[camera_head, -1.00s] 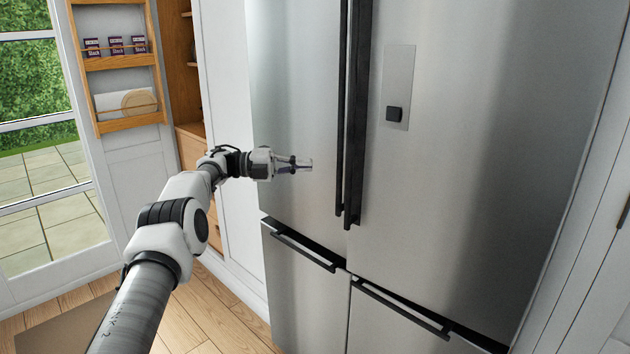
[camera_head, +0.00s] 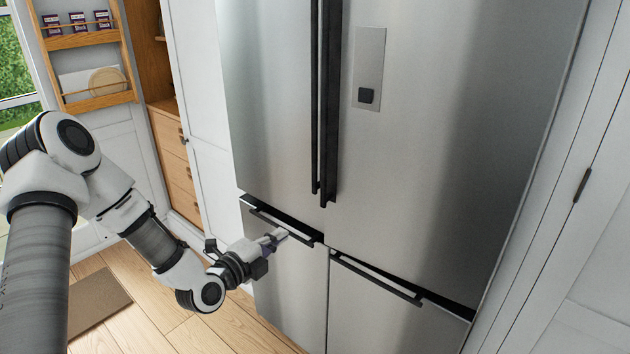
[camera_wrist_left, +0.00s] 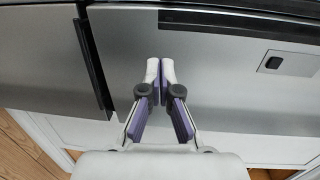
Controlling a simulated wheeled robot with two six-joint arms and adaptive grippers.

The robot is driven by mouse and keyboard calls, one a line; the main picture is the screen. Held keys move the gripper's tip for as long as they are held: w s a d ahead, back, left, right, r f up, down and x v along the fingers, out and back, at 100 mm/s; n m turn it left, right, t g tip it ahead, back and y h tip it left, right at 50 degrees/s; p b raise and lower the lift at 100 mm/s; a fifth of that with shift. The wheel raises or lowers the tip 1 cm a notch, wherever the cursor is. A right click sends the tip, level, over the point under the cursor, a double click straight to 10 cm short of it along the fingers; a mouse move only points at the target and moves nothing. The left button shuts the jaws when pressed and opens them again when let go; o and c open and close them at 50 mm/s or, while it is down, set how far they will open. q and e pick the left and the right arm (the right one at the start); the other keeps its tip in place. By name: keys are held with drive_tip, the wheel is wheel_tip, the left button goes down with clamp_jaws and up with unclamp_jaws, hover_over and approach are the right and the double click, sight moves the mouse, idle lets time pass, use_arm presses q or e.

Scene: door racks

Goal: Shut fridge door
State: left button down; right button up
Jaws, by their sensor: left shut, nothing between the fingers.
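The steel fridge has an upper left door (camera_head: 268,90) and an upper right door (camera_head: 440,130) with long dark upright handles (camera_head: 327,105) where they meet. Both look about flush; I cannot tell whether each is fully shut. Below are a lower left door (camera_head: 290,290) and a lower right door (camera_head: 380,320), with dark bar handles at their tops. My left gripper (camera_head: 277,237) is shut and empty, near the lower left handle (camera_head: 285,227); contact is unclear. In the left wrist view its fingertips (camera_wrist_left: 160,65) meet in front of the steel. My right gripper is out of view.
A tall white cabinet panel (camera_head: 200,110) stands left of the fridge, and white cabinetry (camera_head: 560,220) stands at its right. An open door rack (camera_head: 85,60) with boxes is at the upper left. Wood floor (camera_head: 170,325) and a brown mat (camera_head: 95,305) lie below.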

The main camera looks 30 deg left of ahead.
use_arm(q)
wheel_tip(320, 180, up, 6)
drive_tip(key=t, duration=0.1)
drive_tip(key=p, duration=0.2)
approach(321, 183)
drive_tip(key=w, duration=0.4)
drive_tip(key=w+d, duration=0.1)
drive_tip(key=w, duration=0.2)
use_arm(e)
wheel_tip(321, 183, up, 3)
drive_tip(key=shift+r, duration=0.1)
